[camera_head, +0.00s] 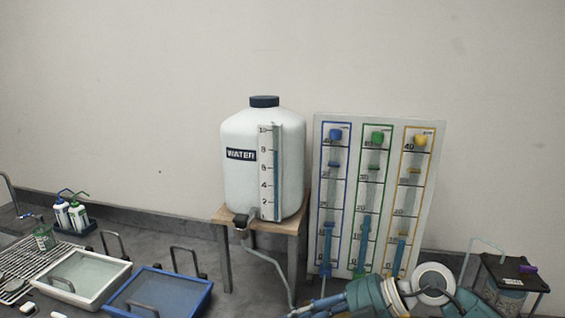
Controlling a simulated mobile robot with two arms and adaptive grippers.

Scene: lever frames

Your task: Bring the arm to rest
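What appears to be my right arm reaches in at the bottom right, with teal and pale ringed joints. Its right gripper (312,307) seems to be the slender blue-grey part at the bottom edge, in front of the foot of the lever board. It is partly cut off and too small to tell open from shut. No held thing can be made out. My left arm and gripper are out of view. The white lever board (431,185) leans upright by the wall, with blue, green and yellow framed scales and coloured knobs on top.
A white water tank (239,185) stands on a wooden stand (282,226), its hose hanging down. A white tray (122,267), a blue tray (203,298), a wire rack (22,262) and bottles (78,215) are at left. A dark-lidded container (510,270) stands at right.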

